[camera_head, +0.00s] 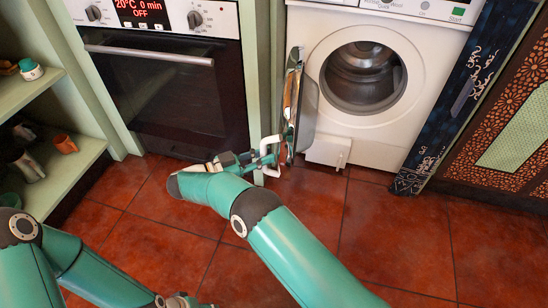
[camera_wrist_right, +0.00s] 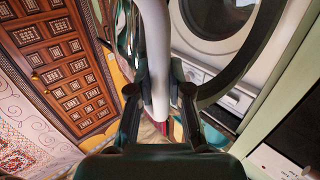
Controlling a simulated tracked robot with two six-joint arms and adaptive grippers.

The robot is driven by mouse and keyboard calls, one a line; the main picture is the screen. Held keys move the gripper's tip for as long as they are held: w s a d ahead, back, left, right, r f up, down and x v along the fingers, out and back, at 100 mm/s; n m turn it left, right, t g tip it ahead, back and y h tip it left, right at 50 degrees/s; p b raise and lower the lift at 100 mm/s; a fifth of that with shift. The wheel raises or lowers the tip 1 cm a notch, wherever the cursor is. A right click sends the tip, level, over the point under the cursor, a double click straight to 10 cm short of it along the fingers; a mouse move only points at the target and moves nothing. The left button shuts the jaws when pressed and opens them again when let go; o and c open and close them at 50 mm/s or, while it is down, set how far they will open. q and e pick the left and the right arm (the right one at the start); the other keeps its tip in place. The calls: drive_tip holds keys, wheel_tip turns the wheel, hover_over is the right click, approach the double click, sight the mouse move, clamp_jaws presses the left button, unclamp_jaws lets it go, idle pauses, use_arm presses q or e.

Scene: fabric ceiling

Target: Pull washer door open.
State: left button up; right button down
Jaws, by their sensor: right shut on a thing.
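The white washer (camera_head: 425,60) stands at the upper right, its round drum opening (camera_head: 363,75) uncovered. Its door (camera_head: 291,100) stands swung out to the left and shows nearly edge-on. My right gripper (camera_head: 262,160) is at the lower part of the door, shut on its white handle (camera_head: 271,143). In the right wrist view the white handle (camera_wrist_right: 155,50) runs between the two fingers of my right gripper (camera_wrist_right: 159,95), with the dark door ring (camera_wrist_right: 245,75) to the right. My left gripper (camera_head: 183,302) is low at the bottom edge, partly cut off, away from the washer.
A built-in oven (camera_head: 165,95) stands left of the washer, with a green cabinet strip between. Open green shelves (camera_head: 75,165) with cups are at the far left. A dark patterned panel (camera_head: 460,110) is right of the washer. Red floor tiles (camera_head: 390,235) are clear in front.

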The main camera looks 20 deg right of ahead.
drive_tip(key=shift+a, duration=0.15)
drive_tip(key=c, duration=1.1)
unclamp_jaws()
